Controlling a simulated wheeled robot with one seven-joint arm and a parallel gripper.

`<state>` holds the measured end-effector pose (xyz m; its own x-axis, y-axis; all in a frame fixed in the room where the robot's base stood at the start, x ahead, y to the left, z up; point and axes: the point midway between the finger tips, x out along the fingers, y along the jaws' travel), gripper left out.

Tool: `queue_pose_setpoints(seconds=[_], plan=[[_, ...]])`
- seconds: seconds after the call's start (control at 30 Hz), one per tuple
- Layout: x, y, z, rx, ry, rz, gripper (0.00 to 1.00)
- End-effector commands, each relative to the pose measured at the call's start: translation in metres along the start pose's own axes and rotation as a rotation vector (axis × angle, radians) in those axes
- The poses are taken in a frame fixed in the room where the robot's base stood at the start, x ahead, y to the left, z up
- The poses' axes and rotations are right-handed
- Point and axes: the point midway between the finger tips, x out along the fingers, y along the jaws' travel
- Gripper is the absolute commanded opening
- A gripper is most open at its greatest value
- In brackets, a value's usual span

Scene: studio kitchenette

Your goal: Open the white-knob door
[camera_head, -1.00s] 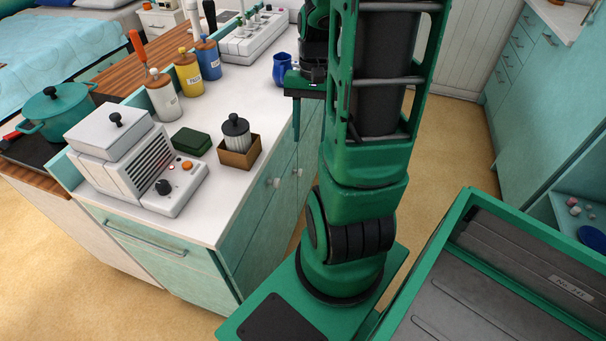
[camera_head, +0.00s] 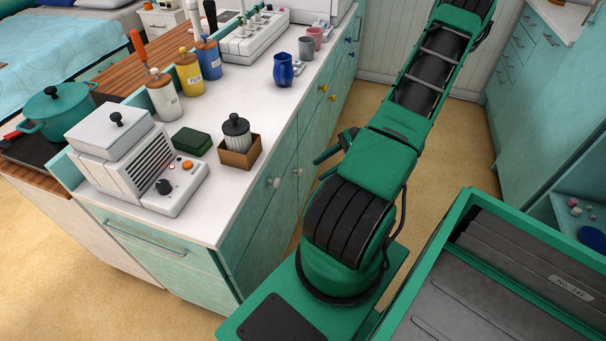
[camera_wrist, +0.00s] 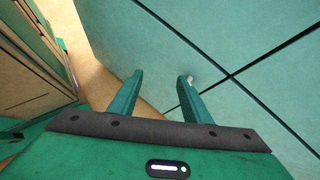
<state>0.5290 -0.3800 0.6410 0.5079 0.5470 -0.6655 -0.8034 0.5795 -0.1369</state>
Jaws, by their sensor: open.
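The teal counter front has two white knobs, a nearer one (camera_head: 274,183) and a farther one (camera_head: 299,171), on adjoining door panels that look shut. In the wrist view, a white knob (camera_wrist: 190,78) shows at the tip of the right finger, partly hidden by it. I cannot tell which of the two it is. My gripper (camera_wrist: 158,82) is open, its two fingers apart and pointing at the teal panel (camera_wrist: 225,45), with nothing between them. I cannot tell whether the finger touches the knob. In the head view my gripper is mostly hidden behind my arm.
Yellow knobs (camera_head: 322,88) and blue knobs (camera_head: 349,40) sit farther along the same front. The countertop holds a blue mug (camera_head: 283,69), a ribbed jar in a wooden box (camera_head: 240,158) and a white appliance (camera_head: 135,160). Tan floor (camera_head: 376,92) lies open beyond the counter front.

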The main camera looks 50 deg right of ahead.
Motion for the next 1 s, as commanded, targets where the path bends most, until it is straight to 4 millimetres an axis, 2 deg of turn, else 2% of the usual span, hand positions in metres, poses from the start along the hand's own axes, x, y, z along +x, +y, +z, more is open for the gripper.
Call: queue_pose_setpoints(seconds=[0.03,0.2,0.4,0.67,1.0], plan=[[0.005,0.001,-0.013,0.061,-0.040,-0.052,0.44],[0.013,-0.007,-0.043,0.236,-0.163,-0.219,0.44],[0.015,-0.014,-0.065,0.370,-0.264,-0.355,0.44],[0.022,-0.021,-0.070,0.414,-0.300,-0.399,0.44],[0.071,-0.044,-0.059,0.411,-0.299,-0.395,0.44]])
